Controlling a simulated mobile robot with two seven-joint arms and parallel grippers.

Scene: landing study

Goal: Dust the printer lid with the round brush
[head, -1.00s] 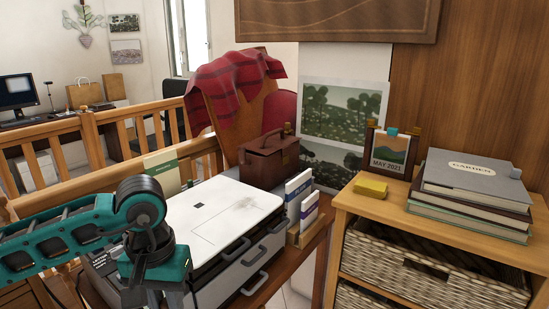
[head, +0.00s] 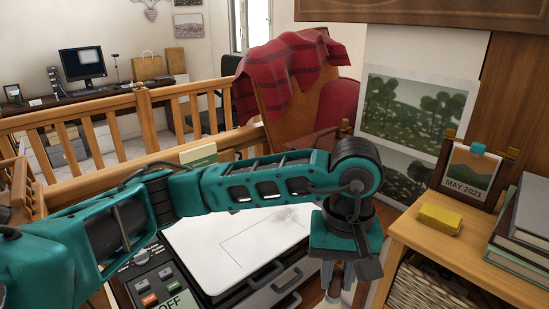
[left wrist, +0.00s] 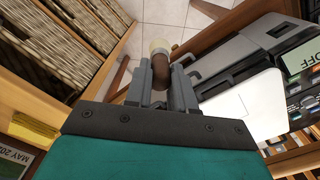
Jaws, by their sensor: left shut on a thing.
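The printer's white lid (head: 235,245) lies flat, with a greyish dusty patch (head: 290,214) near its back right. My arm crosses in front of its back part. The lid also shows partly in the left wrist view (left wrist: 245,105). My left gripper (head: 343,285) points down just past the printer's right side, apart from the lid. In the left wrist view, my left gripper (left wrist: 160,85) is shut on the round brush (left wrist: 160,68), which has a brown handle and a cream head pointing away. My right gripper is in neither view.
A wooden shelf (head: 430,240) at the right bears a yellow block (head: 439,218), a calendar (head: 467,175) and stacked books (head: 515,235). A chair with a red plaid cloth (head: 290,70) stands behind. The printer's control panel (head: 155,285) is at the front left.

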